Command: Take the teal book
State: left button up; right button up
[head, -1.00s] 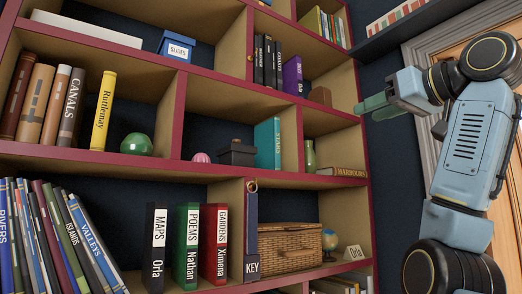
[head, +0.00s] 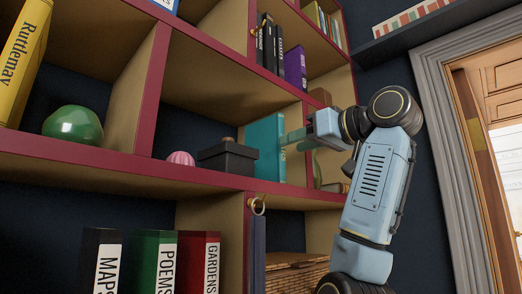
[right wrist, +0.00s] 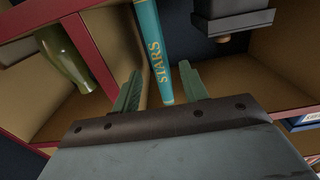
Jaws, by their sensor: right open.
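The teal book (head: 264,148) stands upright in the middle compartment of the shelf, against the compartment's right side. In the right wrist view the teal book (right wrist: 152,45) shows its spine, lettered STARS. My right gripper (head: 287,139) is at the book's spine in the head view. I cannot tell whether either finger touches the book. My left gripper is not in view.
A dark lidded box (head: 227,158) stands left of the book, with a pink ribbed ball (head: 181,159) beyond it. A red-edged divider (right wrist: 88,48) separates the book from a green vase (right wrist: 66,58).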

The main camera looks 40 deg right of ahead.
aim_at(283, 148)
jog(key=w, duration=0.3)
jog(key=shift+w+a+p, duration=0.1)
jog(key=shift+w+p, duration=0.2)
jog(key=shift+w, duration=0.05)
jog(key=shift+w+f, duration=0.2)
jog(key=shift+w, duration=0.4)
jog(key=w, duration=0.1)
jog(key=w+p, duration=0.1)
jog(key=w, duration=0.2)
jog(key=shift+a+f+p, duration=0.15)
jog(key=shift+f+p, duration=0.1)
jog(key=shift+p, duration=0.1)
jog(key=shift+w, duration=0.15)
jog(key=shift+c, duration=0.4)
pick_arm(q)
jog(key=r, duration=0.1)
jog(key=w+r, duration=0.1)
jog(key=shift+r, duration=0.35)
pick_arm(e)
grip_shut()
